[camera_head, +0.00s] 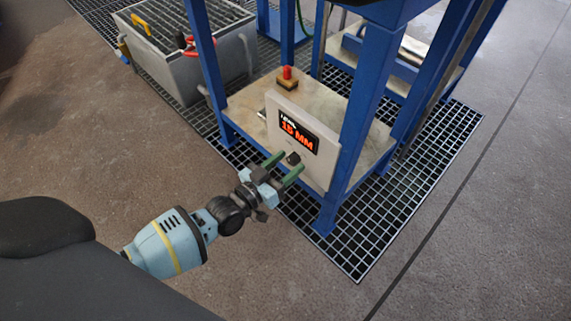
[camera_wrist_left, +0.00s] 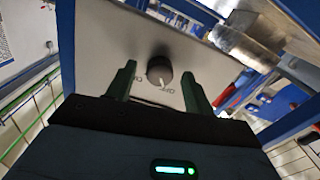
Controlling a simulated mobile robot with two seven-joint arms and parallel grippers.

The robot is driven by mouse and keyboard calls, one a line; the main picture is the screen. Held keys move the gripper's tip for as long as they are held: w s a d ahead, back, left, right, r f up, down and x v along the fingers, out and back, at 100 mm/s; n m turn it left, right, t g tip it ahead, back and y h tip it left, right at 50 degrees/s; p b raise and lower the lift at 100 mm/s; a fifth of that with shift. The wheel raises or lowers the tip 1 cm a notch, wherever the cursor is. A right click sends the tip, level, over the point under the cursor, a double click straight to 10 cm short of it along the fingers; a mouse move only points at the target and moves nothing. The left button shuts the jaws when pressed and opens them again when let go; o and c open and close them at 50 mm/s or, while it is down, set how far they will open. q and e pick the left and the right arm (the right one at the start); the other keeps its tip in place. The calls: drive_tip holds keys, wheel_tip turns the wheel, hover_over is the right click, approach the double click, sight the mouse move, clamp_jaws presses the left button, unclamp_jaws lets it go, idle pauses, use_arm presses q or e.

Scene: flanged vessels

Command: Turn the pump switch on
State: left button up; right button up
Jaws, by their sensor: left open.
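The pump switch is a small black round knob (camera_head: 293,157) on the front of a white panel (camera_head: 318,160), below a display reading "15 MM" in orange. In the left wrist view the knob (camera_wrist_left: 159,68) has a white pointer mark facing down, with small lettering beside it too small to read surely. My left gripper (camera_head: 286,165) is open, its two green fingers pointing at the panel. In the left wrist view the fingers (camera_wrist_left: 158,80) stand on either side of the knob with gaps; I cannot tell whether their tips reach its depth. My right gripper is not in view.
The panel stands at the edge of a shelf (camera_head: 245,108) in a blue frame (camera_head: 359,100), whose legs flank it. A red button (camera_head: 287,73) sits behind the panel. A grey tank (camera_head: 180,68) stands at the upper left. Dark grating (camera_head: 350,245) and open floor lie in front.

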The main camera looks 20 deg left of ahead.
use_arm(q)
drive_tip(key=c, duration=1)
drive_tip(key=shift+o, duration=0.2)
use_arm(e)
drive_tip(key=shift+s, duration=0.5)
